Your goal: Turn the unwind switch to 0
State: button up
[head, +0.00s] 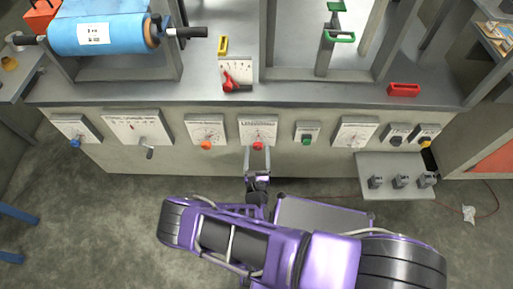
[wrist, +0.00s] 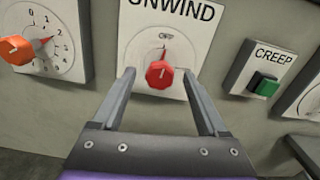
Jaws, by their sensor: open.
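The unwind switch is a red knob (wrist: 159,75) on a white plate (wrist: 140,22) lettered UNWIND. A small mark above the knob seems to read OFF, and the knob's thin pointer stands nearly straight up, leaning slightly right. In the head view the red knob (head: 258,146) sits on the front panel, near the middle. My gripper (wrist: 158,74) is open, with one finger on each side of the knob in the picture. No finger visibly touches it. In the head view my gripper (head: 258,153) reaches up to the plate from below.
An orange knob (wrist: 16,49) on a numbered dial is to the left, and a green CREEP button (wrist: 263,85) to the right. A blue film roll (head: 97,34) lies above left.

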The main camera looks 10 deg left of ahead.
jog(key=shift+w, duration=0.15)
grip_shut()
jog(key=shift+n, duration=0.7)
grip_release()
dwell(0.4)
